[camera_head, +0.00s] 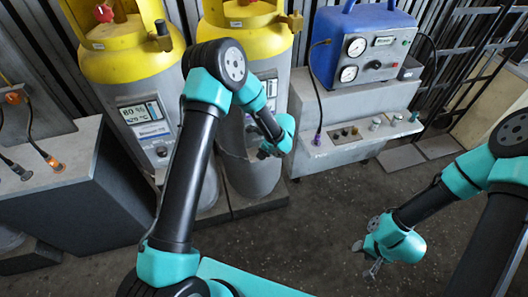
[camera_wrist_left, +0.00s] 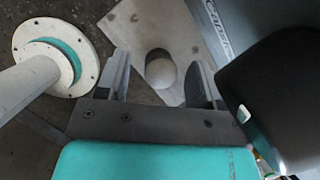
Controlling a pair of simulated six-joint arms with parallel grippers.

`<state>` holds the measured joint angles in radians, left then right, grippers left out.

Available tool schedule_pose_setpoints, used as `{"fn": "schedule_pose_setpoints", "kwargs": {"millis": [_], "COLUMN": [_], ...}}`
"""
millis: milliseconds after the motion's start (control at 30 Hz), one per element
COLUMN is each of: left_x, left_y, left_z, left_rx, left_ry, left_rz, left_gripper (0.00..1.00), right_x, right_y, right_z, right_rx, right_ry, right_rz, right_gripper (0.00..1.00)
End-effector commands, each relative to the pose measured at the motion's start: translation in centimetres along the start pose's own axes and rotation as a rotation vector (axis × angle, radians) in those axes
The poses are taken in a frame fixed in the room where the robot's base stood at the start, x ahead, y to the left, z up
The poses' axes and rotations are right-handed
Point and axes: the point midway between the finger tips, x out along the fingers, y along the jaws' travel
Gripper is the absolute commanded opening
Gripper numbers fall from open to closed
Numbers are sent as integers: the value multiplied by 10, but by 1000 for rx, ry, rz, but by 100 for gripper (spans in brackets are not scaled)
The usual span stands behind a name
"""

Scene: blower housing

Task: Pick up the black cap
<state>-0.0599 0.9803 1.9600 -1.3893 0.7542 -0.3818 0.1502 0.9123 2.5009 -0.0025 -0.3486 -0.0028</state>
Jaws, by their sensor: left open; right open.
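A small black cylindrical piece that may be the black cap (camera_head: 161,28) sits on the yellow collar of the left tank in the head view; I cannot be sure it is the cap. My left gripper (camera_head: 270,149) is in front of the right tank, its fingers partly hidden by its own wrist. In the left wrist view my left gripper (camera_wrist_left: 160,85) is open, its fingers apart. A pale rounded thing (camera_wrist_left: 161,73) with a dark patch above it shows between them; I cannot tell whether they touch. My right gripper (camera_head: 365,258) is open and empty over the dark floor.
Two grey tanks with yellow tops, left (camera_head: 120,60) and right (camera_head: 240,40), stand at the back. A blue gauge unit (camera_head: 362,50) sits on a grey cabinet (camera_head: 350,100) with several small knobs. A grey bench (camera_head: 60,185) stands left. The floor (camera_head: 310,225) at centre is clear.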

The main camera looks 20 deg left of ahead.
Motion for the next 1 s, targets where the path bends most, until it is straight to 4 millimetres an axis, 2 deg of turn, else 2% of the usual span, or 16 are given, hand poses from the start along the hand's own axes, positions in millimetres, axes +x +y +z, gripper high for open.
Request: {"fn": "schedule_pose_setpoints", "kwargs": {"millis": [267, 800, 1000], "left_x": [0, 0, 0], "left_y": [0, 0, 0], "left_z": [0, 0, 0], "left_rx": [0, 0, 0], "left_ry": [0, 0, 0], "left_rz": [0, 0, 0], "left_gripper": [62, 10, 8], "right_x": [0, 0, 0], "right_y": [0, 0, 0], "right_z": [0, 0, 0], "right_rx": [0, 0, 0], "right_ry": [0, 0, 0], "right_rz": [0, 0, 0], "right_gripper": [43, 43, 43]}}
